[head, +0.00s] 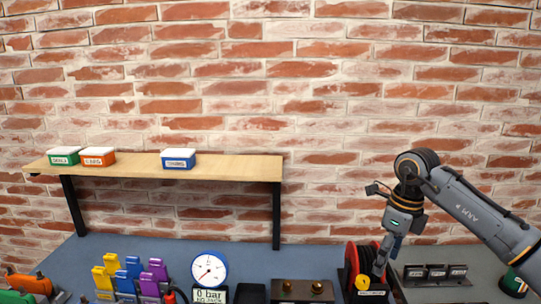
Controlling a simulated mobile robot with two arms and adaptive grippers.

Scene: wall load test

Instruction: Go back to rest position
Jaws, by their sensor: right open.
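My right gripper (384,258) hangs from the arm that comes in from the right, pointing down in front of the red cable reel (359,260). It is open, and I see nothing held in it. Whether its fingers touch the reel or are only in front of it, I cannot tell. My left gripper is not in view.
A wooden wall shelf (228,167) holds green (65,156), orange (98,157) and blue (178,160) boxes with white lids. On the blue-grey bench (300,258) stand a round gauge (209,269), coloured clamps (132,267) and a dark block with labels (436,275). The brick wall is behind.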

